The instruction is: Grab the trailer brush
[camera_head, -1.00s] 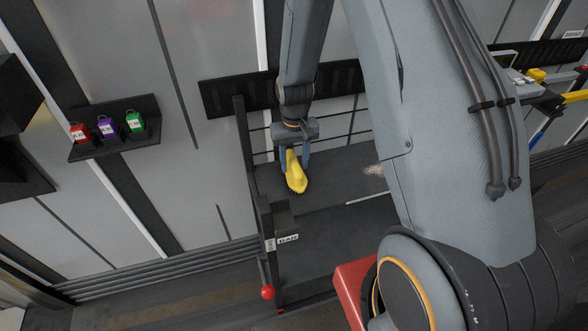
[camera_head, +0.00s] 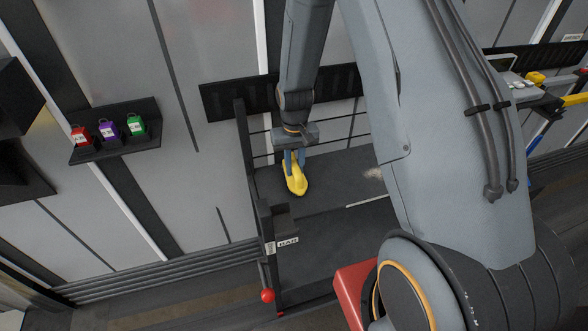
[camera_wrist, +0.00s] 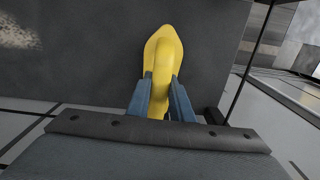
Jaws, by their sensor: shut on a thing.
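The trailer brush (camera_head: 296,182) is yellow, with a rounded body and a raised handle. It is on or just over the dark grey platform (camera_head: 335,235); I cannot tell whether it touches the surface. My gripper (camera_head: 294,160) points down at the brush, its two blue-grey fingers closed on the handle. In the wrist view, the brush (camera_wrist: 163,55) extends forward from between the fingers, and my gripper (camera_wrist: 162,95) has one finger on each side of the handle. The brush's underside is hidden.
A dark post (camera_head: 246,150) and thin rails border the platform on the left. A lever with a red knob (camera_head: 267,295) stands at its front left. A wall shelf (camera_head: 118,148) holds red, purple and green padlock-like items. A cluttered shelf (camera_head: 545,100) is at the right.

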